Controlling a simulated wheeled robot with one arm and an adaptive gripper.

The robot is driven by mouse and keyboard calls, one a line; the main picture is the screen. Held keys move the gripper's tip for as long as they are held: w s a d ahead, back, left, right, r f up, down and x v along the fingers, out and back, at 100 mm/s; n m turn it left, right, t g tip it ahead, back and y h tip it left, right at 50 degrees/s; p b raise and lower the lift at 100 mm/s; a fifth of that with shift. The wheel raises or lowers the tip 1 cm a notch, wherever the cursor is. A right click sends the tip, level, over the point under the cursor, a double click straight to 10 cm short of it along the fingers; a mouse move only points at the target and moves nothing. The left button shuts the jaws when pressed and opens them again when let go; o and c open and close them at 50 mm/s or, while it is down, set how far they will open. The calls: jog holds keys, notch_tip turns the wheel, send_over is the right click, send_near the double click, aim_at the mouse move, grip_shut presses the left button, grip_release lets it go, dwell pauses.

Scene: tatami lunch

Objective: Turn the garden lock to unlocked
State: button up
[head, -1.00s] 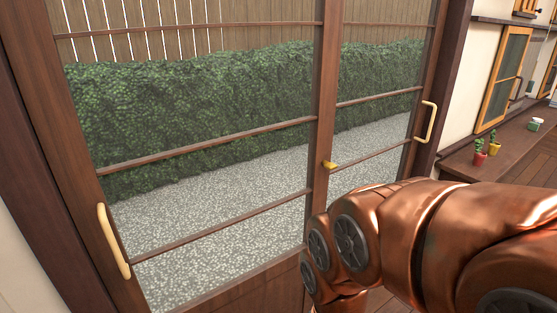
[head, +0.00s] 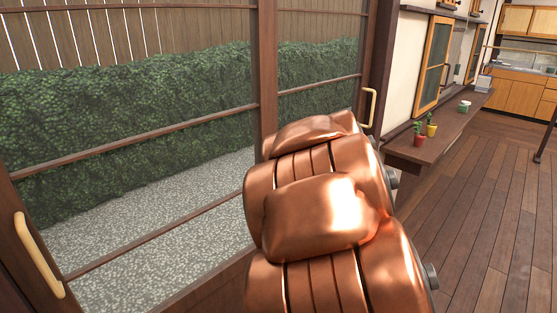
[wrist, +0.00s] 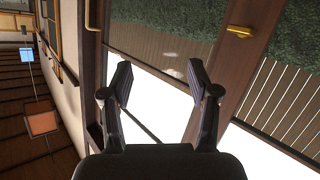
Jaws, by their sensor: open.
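The garden lock (wrist: 240,31) is a small brass piece on the dark wooden upright where the sliding glass doors meet. It shows at the upper right of the wrist view, beyond and to the right of my fingers. In the head view my copper arm hides the lock. My gripper (wrist: 160,82) is open and empty, its two dark fingers apart in front of the glass. It does not touch the lock in the wrist view. The lock's set position cannot be told. The door frame's middle upright (head: 267,60) shows above my arm.
Pale door handles stand at the left (head: 38,255) and right (head: 369,108). The plank floor (head: 480,215) is clear at right.

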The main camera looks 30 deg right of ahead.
jog(key=w+a+f+n+t+y+b, duration=0.1)
jog(key=w+f+n+t+y, duration=0.1)
jog(key=w+y, duration=0.2)
jog(key=w+a+f+n+t+y+b, duration=0.1)
jog(key=w+a+f+n+y, duration=0.1)
jog(key=w+y, duration=0.2)
jog(key=w+a+f+n+t+y+b, duration=0.1)
jog(key=w+f+n+t+y, duration=0.1)
jog(key=w+y, duration=0.2)
jog(key=shift+w+a+f+n+t, duration=0.1)
jog(key=shift+w+f+n+t, duration=0.1)
jog(key=shift+w, duration=0.15)
jog(key=shift+w+a+f+n+t, duration=0.1)
jog(key=shift+w+n, duration=0.1)
jog(key=shift+w, duration=0.15)
grip_shut()
dwell(0.4)
